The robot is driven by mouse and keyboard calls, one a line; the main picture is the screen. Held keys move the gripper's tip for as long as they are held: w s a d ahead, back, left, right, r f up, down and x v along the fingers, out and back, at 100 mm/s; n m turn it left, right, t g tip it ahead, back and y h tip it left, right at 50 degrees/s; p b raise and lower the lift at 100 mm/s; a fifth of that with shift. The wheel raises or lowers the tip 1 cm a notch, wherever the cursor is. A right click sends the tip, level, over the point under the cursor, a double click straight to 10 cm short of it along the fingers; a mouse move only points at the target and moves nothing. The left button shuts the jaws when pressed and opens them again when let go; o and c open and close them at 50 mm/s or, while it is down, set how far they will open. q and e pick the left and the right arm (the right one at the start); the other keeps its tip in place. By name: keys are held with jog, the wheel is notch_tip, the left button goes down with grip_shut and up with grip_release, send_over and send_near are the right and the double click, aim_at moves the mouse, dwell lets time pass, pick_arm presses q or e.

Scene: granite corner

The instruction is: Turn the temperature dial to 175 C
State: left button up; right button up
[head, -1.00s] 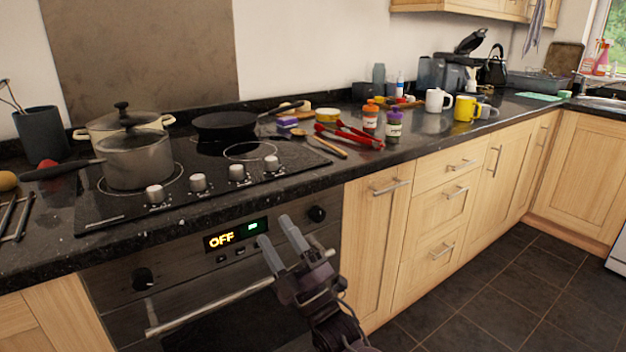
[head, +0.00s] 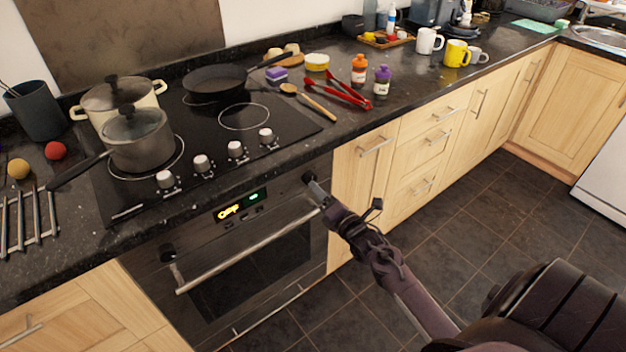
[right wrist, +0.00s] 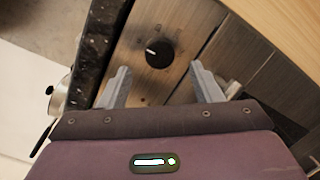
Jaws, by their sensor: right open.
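The oven front carries two black round dials, a left dial (head: 167,252) and a right dial (head: 308,177). My right gripper (head: 317,190) is at the right dial and hides part of it. In the right wrist view, that dial (right wrist: 158,52) shows a white pointer mark and lies just beyond the open fingers (right wrist: 159,72), between their lines, with nothing held. The oven display (head: 241,206) shows yellow text, too small to read surely, and a green part. I cannot tell which dial sets temperature. My left gripper is not in view.
The oven handle (head: 250,250) runs below the dials. The black worktop (head: 270,160) overhangs above, with the hob knobs (head: 201,163) near its edge. Wooden cupboards (head: 356,200) adjoin at right. The tiled floor (head: 480,230) in front is clear.

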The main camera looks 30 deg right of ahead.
aim_at(310, 179)
jog(key=w, duration=0.4)
jog(key=shift+w, duration=0.4)
jog(key=c, duration=1)
